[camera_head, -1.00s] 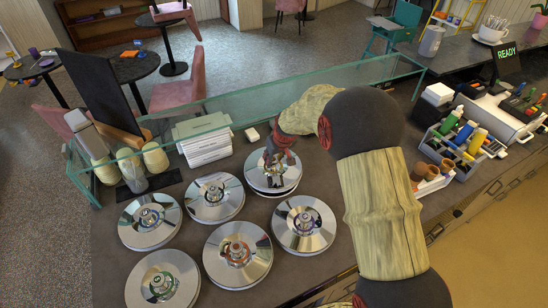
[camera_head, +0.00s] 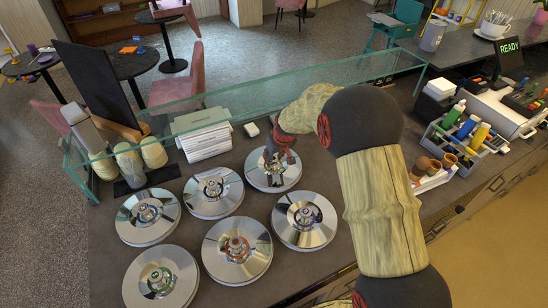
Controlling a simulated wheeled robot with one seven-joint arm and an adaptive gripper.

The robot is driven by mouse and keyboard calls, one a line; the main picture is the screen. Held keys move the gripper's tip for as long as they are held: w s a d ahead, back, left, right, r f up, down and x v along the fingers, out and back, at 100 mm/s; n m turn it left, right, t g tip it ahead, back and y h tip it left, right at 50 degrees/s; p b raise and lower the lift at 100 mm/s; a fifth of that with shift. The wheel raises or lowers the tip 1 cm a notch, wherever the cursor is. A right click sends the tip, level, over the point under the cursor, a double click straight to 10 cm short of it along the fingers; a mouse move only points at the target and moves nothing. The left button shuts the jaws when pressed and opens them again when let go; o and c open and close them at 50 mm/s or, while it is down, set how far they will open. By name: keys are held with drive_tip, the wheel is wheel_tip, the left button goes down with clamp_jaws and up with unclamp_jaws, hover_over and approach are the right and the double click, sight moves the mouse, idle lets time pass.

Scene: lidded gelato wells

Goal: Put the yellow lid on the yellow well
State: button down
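Several round, shiny silver lids cover wells in the dark counter. My gripper (camera_head: 280,158) is at the back-right lid (camera_head: 262,181), over its centre. My arm comes in from the right and hides part of that area. The fingers are small and dark, and I cannot tell whether they are open or shut or whether they touch the knob. The other lids are the back-middle (camera_head: 201,208), back-left (camera_head: 135,234), front-right (camera_head: 322,234), front-middle (camera_head: 218,262) and front-left (camera_head: 142,287) ones. I cannot make out a yellow lid or a yellow well by colour.
A glass guard (camera_head: 300,82) runs along the counter's back edge. A bottle caddy (camera_head: 465,138) and brown cups (camera_head: 428,167) stand right of my arm. Bare counter (camera_head: 108,262) shows at the left.

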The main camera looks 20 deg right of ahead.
drive_tip(key=shift+f+b, duration=0.65)
drive_tip(key=shift+f, duration=0.15)
idle(0.4)
drive_tip(key=c, duration=1.7)
unclamp_jaws()
drive_tip(key=shift+o, duration=0.6)
drive_tip(key=o, duration=0.4)
drive_tip(key=shift+o, duration=0.2)
drive_tip(key=shift+p+v, duration=1.6)
drive_tip(key=shift+v, duration=2.4)
